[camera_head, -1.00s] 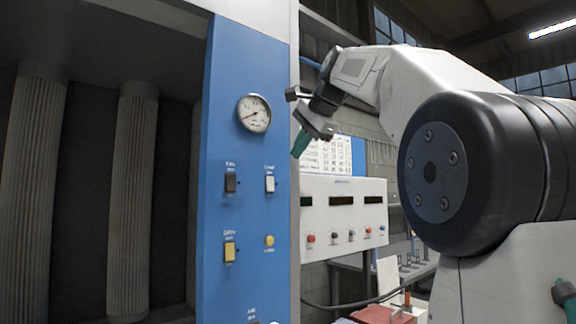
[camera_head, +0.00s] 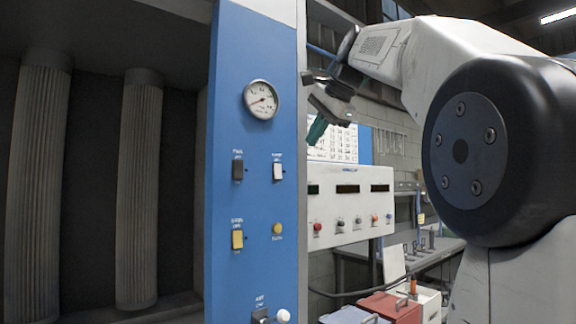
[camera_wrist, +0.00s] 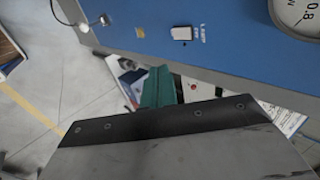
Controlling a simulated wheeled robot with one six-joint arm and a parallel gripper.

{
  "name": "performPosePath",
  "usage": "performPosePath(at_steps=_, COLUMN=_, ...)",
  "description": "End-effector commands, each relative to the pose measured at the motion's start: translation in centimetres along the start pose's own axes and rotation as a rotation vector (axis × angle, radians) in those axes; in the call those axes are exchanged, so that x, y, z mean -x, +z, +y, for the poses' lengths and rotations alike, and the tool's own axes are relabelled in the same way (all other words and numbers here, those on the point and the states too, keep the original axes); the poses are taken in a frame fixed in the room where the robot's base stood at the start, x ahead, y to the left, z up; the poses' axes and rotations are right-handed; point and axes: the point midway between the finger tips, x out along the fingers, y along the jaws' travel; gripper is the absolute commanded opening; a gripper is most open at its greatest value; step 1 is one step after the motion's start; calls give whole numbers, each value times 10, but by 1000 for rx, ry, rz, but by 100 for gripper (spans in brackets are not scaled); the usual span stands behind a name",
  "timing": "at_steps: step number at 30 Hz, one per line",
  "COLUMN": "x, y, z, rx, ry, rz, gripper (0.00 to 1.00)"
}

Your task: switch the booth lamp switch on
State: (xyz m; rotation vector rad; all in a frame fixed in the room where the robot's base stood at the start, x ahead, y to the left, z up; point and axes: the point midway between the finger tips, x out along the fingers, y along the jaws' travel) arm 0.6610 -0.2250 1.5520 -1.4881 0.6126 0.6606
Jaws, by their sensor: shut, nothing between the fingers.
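The blue control panel (camera_head: 257,210) carries a white rocker switch (camera_head: 278,171) at its upper right, under a small label that looks like "lamp" but is hard to read. The same white switch shows in the wrist view (camera_wrist: 181,33) near the top, with its label beside it. Whether it is on or off I cannot tell. My gripper (camera_head: 316,131), with teal fingers, is up and to the right of the switch in the head view, apart from it. In the wrist view the fingers (camera_wrist: 158,88) are together and empty, pointing toward the panel's edge.
A black switch (camera_head: 237,170), a yellow switch (camera_head: 237,239), a yellow button (camera_head: 277,229), a gauge (camera_head: 261,99) and a white-knobbed lever (camera_head: 282,316) are on the panel. A white control box (camera_head: 348,204) stands right of it. Ribbed filter columns (camera_head: 139,190) are at left.

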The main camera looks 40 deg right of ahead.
Motion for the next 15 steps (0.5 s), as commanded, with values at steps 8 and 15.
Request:
performPosePath(at_steps=8, x=-12, y=3, z=-1, rx=4, ry=1, rz=-5, gripper=0)
performPosePath(at_steps=15, x=-58, y=3, z=0, rx=3, ry=4, rz=-6, gripper=0)
